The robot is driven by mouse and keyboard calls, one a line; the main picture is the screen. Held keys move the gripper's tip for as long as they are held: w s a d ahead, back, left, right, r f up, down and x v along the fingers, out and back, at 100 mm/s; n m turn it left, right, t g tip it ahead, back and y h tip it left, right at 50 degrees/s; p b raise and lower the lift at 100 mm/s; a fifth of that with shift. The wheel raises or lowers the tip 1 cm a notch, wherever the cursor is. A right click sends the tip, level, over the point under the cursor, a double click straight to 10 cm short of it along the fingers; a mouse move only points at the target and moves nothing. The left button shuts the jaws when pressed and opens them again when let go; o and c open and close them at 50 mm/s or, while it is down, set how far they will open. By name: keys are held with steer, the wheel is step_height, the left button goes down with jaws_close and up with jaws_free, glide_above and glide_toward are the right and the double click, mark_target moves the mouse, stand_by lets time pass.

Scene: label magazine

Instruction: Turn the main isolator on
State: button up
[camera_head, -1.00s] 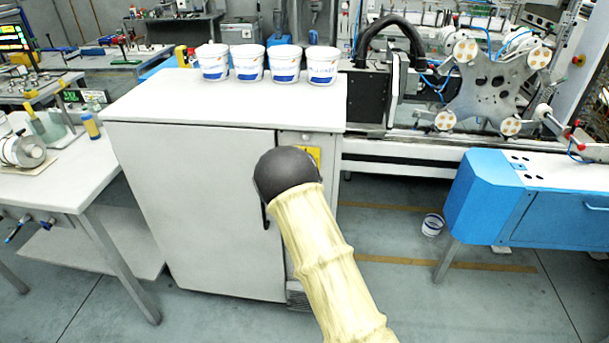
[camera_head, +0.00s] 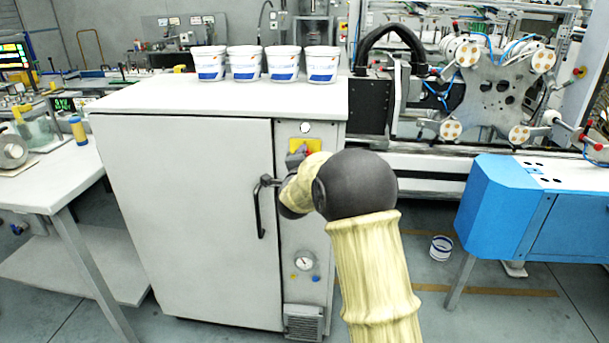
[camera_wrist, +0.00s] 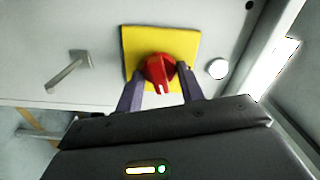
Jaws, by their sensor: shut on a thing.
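The main isolator is a red rotary knob (camera_wrist: 157,70) on a yellow square plate (camera_wrist: 187,45), set in the upper right panel of a white cabinet. In the wrist view my gripper (camera_wrist: 158,82) has one finger on each side of the knob and is shut on it. In the head view the yellow plate (camera_head: 303,144) shows above my gripper (camera_head: 300,157), and a bit of red shows beside the fingers. My arm hides much of the panel. The exact angle of the knob is hard to read.
The white cabinet (camera_head: 190,220) has a black door handle (camera_head: 262,208) close left of my wrist. A gauge (camera_head: 304,261) sits lower on the panel. White tubs (camera_head: 284,64) stand on top. A blue machine (camera_head: 500,205) stands at right. A small tub (camera_head: 441,248) lies on the floor.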

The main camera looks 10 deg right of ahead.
steer(key=m+b, duration=0.1)
steer(key=b, duration=0.1)
steer(key=m+b, duration=0.2)
steer(key=shift+f, duration=0.25)
steer(key=shift+r+m, duration=0.1)
steer(key=shift+m, duration=0.2)
steer(key=o, duration=1)
steer(key=shift+c, duration=0.2)
steer(key=b+v, duration=0.1)
steer(key=v, duration=1.6)
steer(key=shift+s, duration=0.2)
